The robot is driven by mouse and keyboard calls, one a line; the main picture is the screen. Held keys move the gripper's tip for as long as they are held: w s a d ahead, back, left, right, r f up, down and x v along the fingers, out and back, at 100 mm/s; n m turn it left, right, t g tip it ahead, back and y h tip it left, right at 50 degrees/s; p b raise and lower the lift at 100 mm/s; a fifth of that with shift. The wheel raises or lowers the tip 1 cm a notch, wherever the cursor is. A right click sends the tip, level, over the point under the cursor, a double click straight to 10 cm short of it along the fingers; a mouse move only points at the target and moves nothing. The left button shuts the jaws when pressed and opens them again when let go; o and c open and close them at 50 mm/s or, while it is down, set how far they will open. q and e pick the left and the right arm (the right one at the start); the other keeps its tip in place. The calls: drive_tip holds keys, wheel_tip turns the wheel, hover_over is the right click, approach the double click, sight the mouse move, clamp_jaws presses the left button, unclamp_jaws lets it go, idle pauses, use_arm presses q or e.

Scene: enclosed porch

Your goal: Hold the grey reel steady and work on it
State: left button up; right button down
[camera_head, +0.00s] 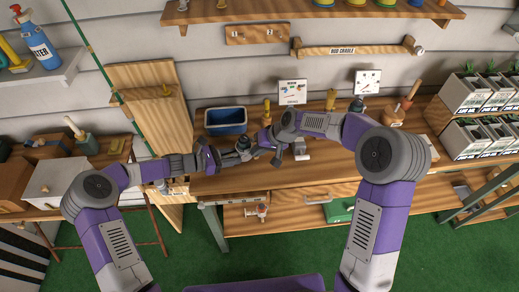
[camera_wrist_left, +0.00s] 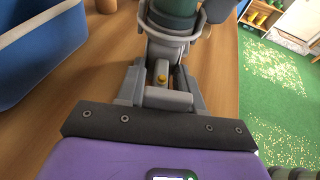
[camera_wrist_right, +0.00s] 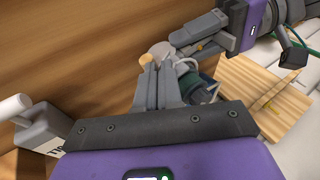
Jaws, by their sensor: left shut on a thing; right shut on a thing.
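The grey reel (camera_head: 243,143) is small and partly covered by my grippers near the front of the bench. In the left wrist view its dark green spool (camera_wrist_left: 176,22) stands just past the fingers of my left gripper (camera_wrist_left: 167,78), which is shut on the reel's grey lower part. In the right wrist view the green spool (camera_wrist_right: 208,88) shows behind my right gripper (camera_wrist_right: 157,78). That gripper is shut at a small tan knob (camera_wrist_right: 146,60), seemingly the reel's handle. The fingers hide the exact contact. My left gripper (camera_wrist_right: 205,38) also shows there, across the reel.
A blue bin (camera_head: 226,129) stands on the bench (camera_head: 335,165) behind the reel, close to my left gripper (camera_head: 228,158). A grey block (camera_head: 301,150) is at the right. Small cards and tools line the back.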

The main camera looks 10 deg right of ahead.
drive_tip(key=r, duration=0.4)
drive_tip(key=shift+s+a+r, duration=0.1)
drive_tip(key=shift+a+r, duration=0.05)
drive_tip(key=shift+a, duration=0.25)
drive_tip(key=s+d+r, duration=0.1)
drive_tip(key=d+r, duration=0.5)
drive_tip(key=s+a+r+n+t+h, duration=0.1)
drive_tip(key=s+a+h, duration=0.1)
drive_tip(key=a+h, duration=0.35)
drive_tip(key=s+a+r+n+t+h, duration=0.1)
drive_tip(key=s+a+r+h, duration=0.15)
drive_tip(key=a, duration=0.55)
drive_tip(key=d+x, duration=0.2)
drive_tip(key=x, duration=1.1)
drive_tip(key=shift+s+d+f, duration=0.25)
drive_tip(key=shift+d+f, duration=0.05)
drive_tip(key=shift+d, duration=0.1)
drive_tip(key=shift+d, duration=0.2)
drive_tip(key=shift+w+d+g+y, duration=0.2)
drive_tip(key=shift+d+g+y, duration=0.3)
drive_tip(key=shift+y, duration=0.7)
